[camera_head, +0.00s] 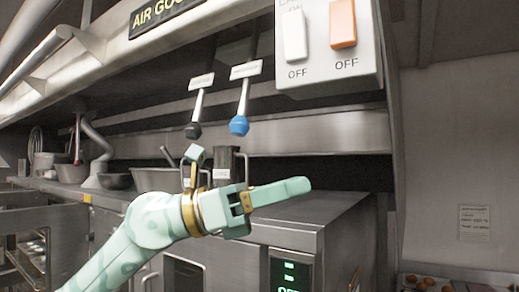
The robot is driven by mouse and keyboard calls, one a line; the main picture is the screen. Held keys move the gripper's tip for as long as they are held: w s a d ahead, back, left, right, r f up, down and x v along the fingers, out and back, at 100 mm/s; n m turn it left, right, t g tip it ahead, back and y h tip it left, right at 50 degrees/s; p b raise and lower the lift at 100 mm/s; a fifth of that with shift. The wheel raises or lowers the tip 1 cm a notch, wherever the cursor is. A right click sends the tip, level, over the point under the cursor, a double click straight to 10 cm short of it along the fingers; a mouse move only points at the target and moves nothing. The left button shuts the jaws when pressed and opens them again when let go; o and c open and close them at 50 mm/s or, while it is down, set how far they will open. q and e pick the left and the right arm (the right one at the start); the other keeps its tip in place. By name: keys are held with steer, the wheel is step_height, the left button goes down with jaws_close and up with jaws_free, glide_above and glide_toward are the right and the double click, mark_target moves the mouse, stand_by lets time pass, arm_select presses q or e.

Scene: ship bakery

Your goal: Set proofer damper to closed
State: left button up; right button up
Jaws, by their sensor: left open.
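Two levers hang under the hood: one with a black knob (193,130) and one with a blue knob (239,126). Each has a small label at its top, too small to read, so I cannot tell which is the proofer damper. Both levers slant down, knobs at the lower ends. My left gripper (252,168) is open, below the knobs and apart from them in the picture. One finger points right, the other stands up at the left. My right gripper is out of view.
A switch box (330,45) with a white switch (294,36) and an orange switch (342,23) is at upper right. A steel oven-like cabinet (320,215) with a green display (290,272) stands behind my gripper. Bowls (115,181) sit on the left counter.

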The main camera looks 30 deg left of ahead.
arm_select(q)
steer(key=s+a+r+t+y, duration=0.4)
steer(key=a+r+y, duration=0.2)
steer(key=a, duration=0.1)
steer(key=n+t+y, duration=0.3)
steer(key=t+y, duration=0.1)
steer(key=y, duration=0.3)
glide_toward(232, 123)
steer(key=p+x, duration=0.4)
steer(key=x, duration=0.8)
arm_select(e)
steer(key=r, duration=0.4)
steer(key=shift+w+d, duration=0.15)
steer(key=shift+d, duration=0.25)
arm_select(q)
jaws_close()
steer(key=w+t+h+b, duration=0.1)
steer(key=w+b, duration=0.1)
steer(key=w, duration=0.5)
steer(key=shift+w+d+f+t, duration=0.25)
steer(key=shift+w+f+t, duration=0.05)
steer(key=shift+w, duration=0.1)
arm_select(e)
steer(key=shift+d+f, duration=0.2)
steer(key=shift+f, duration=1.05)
